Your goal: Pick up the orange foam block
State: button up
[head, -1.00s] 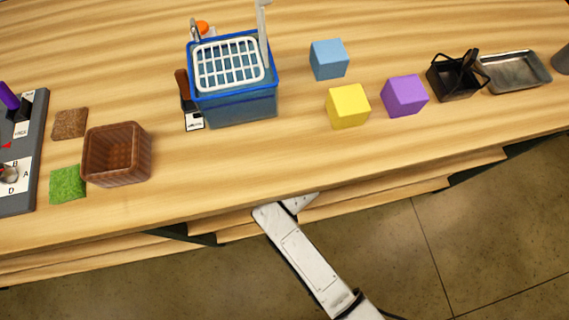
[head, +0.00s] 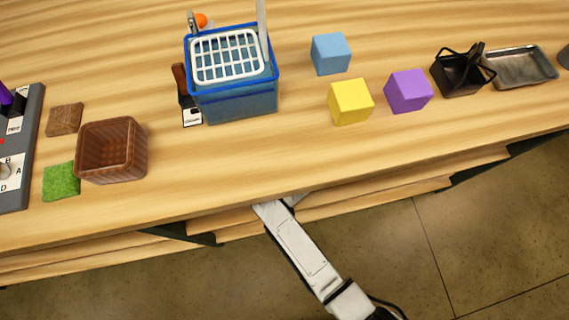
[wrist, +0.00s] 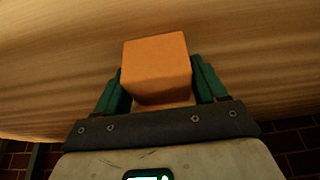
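The orange foam block (wrist: 157,62) shows in the wrist view, squarely between the two green fingers of my gripper (wrist: 157,80). The fingers lie against its left and right sides with no clear gap, so my gripper appears shut on it. Its lower face is in shadow close to the gripper's dark crossbar. A wooden surface fills the picture behind the block; I cannot tell whether the block touches it. In the head view my gripper and the block are hidden below the table's front edge, where my white arm reaches in.
The wooden table (head: 230,170) holds a brown basket (head: 111,150), a blue crate (head: 235,98) with a white rack, and blue (head: 331,54), yellow (head: 351,101) and purple (head: 408,91) blocks. A black caddy (head: 461,75) and metal tray (head: 520,66) stand right. Shelf edges run below the tabletop.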

jog(key=c, duration=0.6)
jog(key=shift+r, duration=0.15)
